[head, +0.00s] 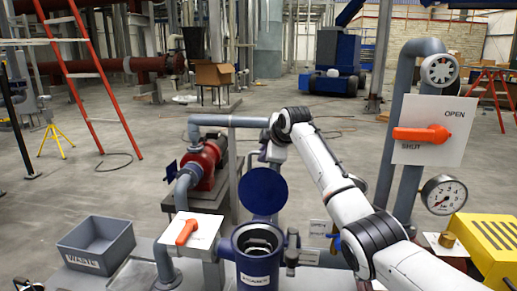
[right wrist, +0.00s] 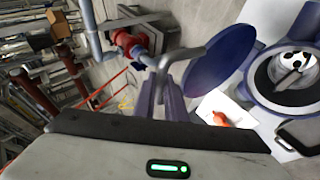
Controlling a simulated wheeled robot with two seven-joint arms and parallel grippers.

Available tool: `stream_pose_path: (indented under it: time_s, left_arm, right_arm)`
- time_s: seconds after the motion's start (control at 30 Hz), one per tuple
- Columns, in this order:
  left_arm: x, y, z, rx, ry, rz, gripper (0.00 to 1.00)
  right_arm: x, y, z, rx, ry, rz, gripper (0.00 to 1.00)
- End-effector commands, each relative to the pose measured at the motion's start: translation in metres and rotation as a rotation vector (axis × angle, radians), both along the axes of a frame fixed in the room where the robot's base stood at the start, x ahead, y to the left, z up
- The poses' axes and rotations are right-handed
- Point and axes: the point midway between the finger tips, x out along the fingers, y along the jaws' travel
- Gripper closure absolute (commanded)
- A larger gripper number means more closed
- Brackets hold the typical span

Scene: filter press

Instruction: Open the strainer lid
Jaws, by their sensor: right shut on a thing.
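The blue strainer (head: 258,270) stands at the bottom centre of the head view, its mouth uncovered. Its round blue lid (head: 263,190) stands raised on edge behind the mouth. In the right wrist view the lid (right wrist: 225,58) is beside the strainer body (right wrist: 262,88), and a basket with a bail (right wrist: 292,72) shows inside. My right gripper (head: 270,153) is behind the lid in the head view. In the wrist view its fingers (right wrist: 162,100) are shut on the grey lid handle (right wrist: 178,56). My left gripper is not seen.
A white panel with an orange lever (head: 186,232) is left of the strainer, and a grey waste bin (head: 97,245) is farther left. The OPEN/SHUT panel (head: 440,110), a gauge (head: 444,195) and a yellow box (head: 487,250) are right. A red pump (head: 205,165) stands behind.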

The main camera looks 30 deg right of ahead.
Motion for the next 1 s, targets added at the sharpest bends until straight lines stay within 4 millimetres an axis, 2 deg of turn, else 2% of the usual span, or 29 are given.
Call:
stream_pose_path:
  time_s: [0.43, 0.47, 0.57, 0.83, 1.0]
  left_arm:
    - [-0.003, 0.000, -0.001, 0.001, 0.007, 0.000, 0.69]
    - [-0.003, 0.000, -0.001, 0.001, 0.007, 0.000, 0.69]
    - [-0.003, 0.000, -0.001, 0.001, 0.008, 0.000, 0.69]
    - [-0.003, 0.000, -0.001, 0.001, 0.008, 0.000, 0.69]
    - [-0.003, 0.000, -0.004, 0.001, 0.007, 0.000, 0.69]
  right_arm:
    - [-0.002, -0.001, -0.003, 0.004, 0.014, 0.001, 1.00]
    - [-0.002, -0.001, -0.003, 0.004, 0.014, 0.001, 0.88]
    - [-0.002, -0.001, -0.003, 0.004, 0.014, 0.000, 0.71]
    - [-0.003, -0.001, -0.002, 0.005, 0.011, 0.000, 0.71]
    - [-0.012, -0.001, 0.006, 0.004, 0.008, 0.000, 0.71]
